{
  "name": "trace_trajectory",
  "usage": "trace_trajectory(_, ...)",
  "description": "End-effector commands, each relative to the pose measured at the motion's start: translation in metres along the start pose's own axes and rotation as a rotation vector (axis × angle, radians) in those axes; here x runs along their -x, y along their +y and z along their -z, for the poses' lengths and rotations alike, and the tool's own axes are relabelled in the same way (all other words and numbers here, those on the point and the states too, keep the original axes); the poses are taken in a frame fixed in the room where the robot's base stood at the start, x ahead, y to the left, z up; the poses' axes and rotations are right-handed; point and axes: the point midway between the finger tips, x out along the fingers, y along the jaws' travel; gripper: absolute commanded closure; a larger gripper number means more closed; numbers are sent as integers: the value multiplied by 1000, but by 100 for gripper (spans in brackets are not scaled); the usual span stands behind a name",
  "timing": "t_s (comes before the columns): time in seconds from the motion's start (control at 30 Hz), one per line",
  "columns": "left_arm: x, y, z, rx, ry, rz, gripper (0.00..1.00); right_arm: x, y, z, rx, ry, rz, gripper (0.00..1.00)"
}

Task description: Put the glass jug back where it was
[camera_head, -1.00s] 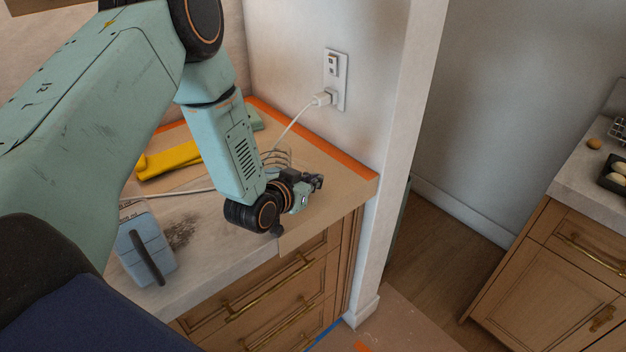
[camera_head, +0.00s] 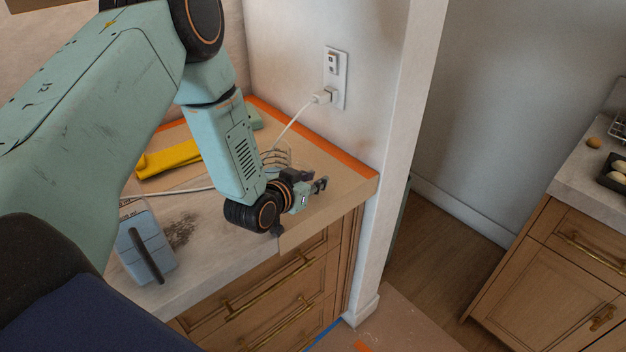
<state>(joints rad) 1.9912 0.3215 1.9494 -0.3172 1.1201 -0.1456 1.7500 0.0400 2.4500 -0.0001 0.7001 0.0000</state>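No glass jug can be made out clearly in the head view. Thin pale curved lines (camera_head: 280,155) show just behind my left wrist; I cannot tell whether they are coiled cable or a clear glass rim. My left gripper (camera_head: 321,185) is low over the right end of the counter (camera_head: 205,268), near its front corner. Its small dark fingers point right and look apart, with nothing seen between them. My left arm hides part of the counter behind it. My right gripper is not in view.
A blue-grey box with a black handle (camera_head: 146,252) stands at the counter's left, beside a dark smudge (camera_head: 181,232). A yellow object (camera_head: 168,160) lies behind my arm. A white cable runs from the wall outlet (camera_head: 335,78). A wall end (camera_head: 375,200) bounds the counter's right.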

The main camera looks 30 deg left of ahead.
Motion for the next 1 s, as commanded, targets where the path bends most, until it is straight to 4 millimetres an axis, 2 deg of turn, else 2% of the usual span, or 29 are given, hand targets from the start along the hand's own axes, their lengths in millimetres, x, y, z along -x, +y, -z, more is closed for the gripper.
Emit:
trace_trajectory(0.1,0,0,-1,1,-3,0,63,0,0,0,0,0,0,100)
trace_trajectory(0.47,7,0,-4,4,-9,0,63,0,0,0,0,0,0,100)
trace_trajectory(1.0,93,-1,0,7,-1,2,63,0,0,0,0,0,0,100)
